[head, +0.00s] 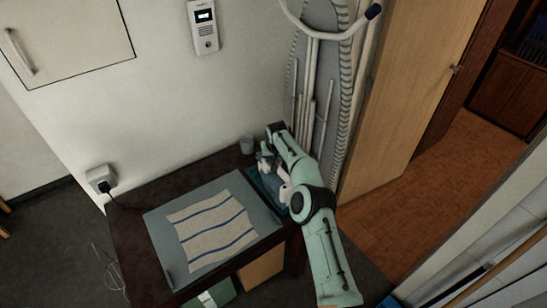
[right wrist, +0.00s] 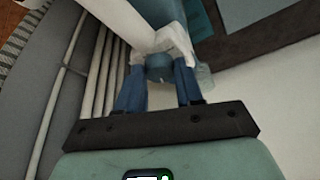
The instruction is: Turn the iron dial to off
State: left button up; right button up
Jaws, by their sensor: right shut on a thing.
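The iron (head: 284,191) is white and blue and sits at the right end of the dark table, mostly hidden by my right arm. In the right wrist view the iron's white body (right wrist: 150,38) fills the upper middle. The dial (right wrist: 158,66) is a round blue-grey knob with a small light mark, below the white body. My right gripper (right wrist: 160,74) has its two blue fingers on either side of the dial and is shut on it. In the head view the right gripper (head: 266,158) is at the iron, partly covered. My left gripper is out of view.
A grey board with a striped cloth (head: 212,230) lies left of the iron. A folded ironing board (head: 322,90) leans on the wall close to my right arm. A plugged socket (head: 101,180) is at left.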

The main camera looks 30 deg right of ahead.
jog(key=n, duration=0.2)
jog(key=n+y, duration=0.1)
jog(key=n, duration=0.1)
jog(key=shift+d+y, duration=0.15)
jog(key=shift+y, duration=0.15)
jog(key=shift+r, duration=0.1)
jog(key=o, duration=1)
jog(key=shift+o, duration=0.2)
jog(key=shift+s+r, duration=0.2)
jog(key=shift+r, duration=0.25)
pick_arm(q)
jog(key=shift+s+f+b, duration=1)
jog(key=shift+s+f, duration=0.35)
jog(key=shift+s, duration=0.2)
pick_arm(e)
jog(key=v, duration=1.2)
jog(key=shift+s, duration=0.25)
jog(key=shift+r, duration=0.1)
